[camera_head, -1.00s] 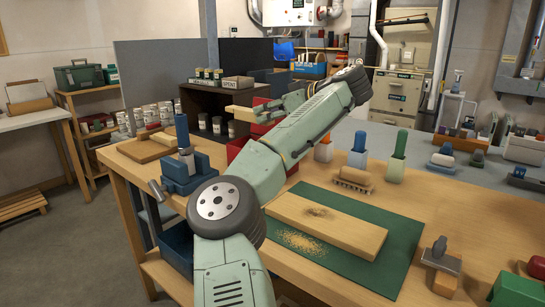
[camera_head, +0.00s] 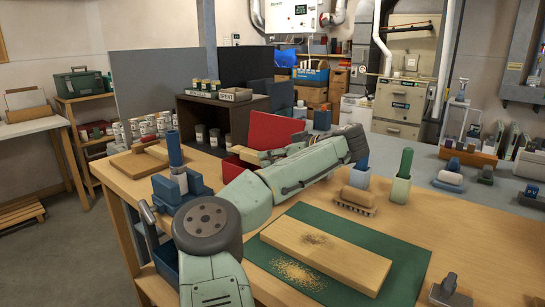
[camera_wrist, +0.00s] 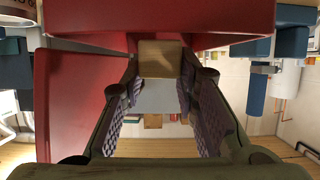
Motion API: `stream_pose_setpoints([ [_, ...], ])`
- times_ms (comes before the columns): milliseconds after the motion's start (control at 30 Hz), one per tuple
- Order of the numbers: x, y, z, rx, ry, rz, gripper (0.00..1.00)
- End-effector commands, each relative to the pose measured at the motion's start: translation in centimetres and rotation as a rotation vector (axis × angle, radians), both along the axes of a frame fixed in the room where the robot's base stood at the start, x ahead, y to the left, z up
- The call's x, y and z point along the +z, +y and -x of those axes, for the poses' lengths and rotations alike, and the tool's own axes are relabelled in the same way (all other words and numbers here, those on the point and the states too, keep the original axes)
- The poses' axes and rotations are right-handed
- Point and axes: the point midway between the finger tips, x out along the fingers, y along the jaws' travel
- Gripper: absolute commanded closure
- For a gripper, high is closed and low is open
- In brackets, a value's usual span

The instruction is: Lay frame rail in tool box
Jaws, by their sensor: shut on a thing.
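The red tool box has its lid (camera_head: 275,132) standing open at the back of the bench; much of its body is hidden by my arm. The frame rail, a pale wooden bar (camera_head: 247,155), shows at the box opening, partly hidden. In the wrist view, the rail's squared end (camera_wrist: 160,58) lies between the fingers of my gripper (camera_wrist: 160,88), near their tips. The gripper is shut on the rail. Red panels of the tool box (camera_wrist: 75,110) lie close at the left and top of that view. I cannot tell whether the rail touches the box floor.
A blue vise-like tool (camera_head: 178,185) stands left of my arm. A board (camera_head: 325,252) with sawdust lies on a green mat (camera_head: 405,262) in front. A dark shelf (camera_head: 200,115) with cans is behind.

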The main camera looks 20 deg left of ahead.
Motion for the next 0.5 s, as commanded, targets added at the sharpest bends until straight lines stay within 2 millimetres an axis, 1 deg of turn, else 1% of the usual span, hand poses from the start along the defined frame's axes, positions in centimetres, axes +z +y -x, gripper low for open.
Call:
stream_pose_setpoints([
  [500, -1.11, 0.00, -0.01, -0.001, -0.001, 0.001, 1.00],
])
